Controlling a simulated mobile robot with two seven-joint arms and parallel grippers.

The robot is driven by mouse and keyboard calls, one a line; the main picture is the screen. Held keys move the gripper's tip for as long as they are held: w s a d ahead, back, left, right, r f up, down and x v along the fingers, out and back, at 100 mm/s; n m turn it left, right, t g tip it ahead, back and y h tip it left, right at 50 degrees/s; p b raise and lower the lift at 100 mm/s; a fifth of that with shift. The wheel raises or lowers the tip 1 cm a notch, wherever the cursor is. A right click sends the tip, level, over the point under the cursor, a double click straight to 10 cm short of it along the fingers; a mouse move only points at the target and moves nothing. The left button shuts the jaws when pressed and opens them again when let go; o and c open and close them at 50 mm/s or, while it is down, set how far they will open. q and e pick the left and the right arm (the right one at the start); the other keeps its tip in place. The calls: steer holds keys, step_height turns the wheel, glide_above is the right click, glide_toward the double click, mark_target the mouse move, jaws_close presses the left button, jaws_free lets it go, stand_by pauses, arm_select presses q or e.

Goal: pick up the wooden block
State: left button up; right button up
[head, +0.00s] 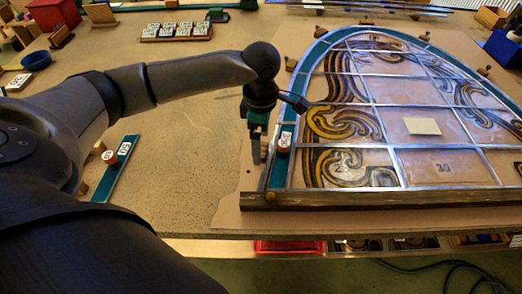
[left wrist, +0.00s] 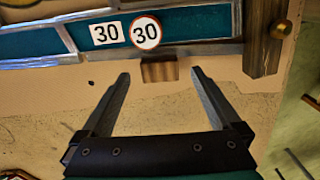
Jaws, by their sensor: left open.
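A small wooden block (left wrist: 160,71) sits against the edge of the leaded panel (left wrist: 50,62), just below a round tag marked 30 (left wrist: 146,33). My left gripper (left wrist: 158,76) is open in the left wrist view, with its two fingers apart and pointing at the block. The block lies between the lines of the fingers, at about their tips, and I see no contact. In the head view my left gripper (head: 259,150) points down beside the left edge of the panel (head: 345,122). It hides that block there, or the block is too small to tell. My right gripper is not in view.
A teal strip with numbered tags (head: 122,160) lies on the bench (head: 180,170) to the left. A dark wooden bar (head: 390,197) runs along the panel's front edge. Other small blocks (head: 291,64) stand around the panel. A tray of tags (head: 177,32) is at the back.

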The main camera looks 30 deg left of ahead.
arm_select(q)
step_height(320, 180, down, 2)
steer(key=shift+f, duration=0.1)
steer(key=c, duration=1.5)
steer(key=shift+c, duration=0.2)
steer(key=shift+r, duration=0.2)
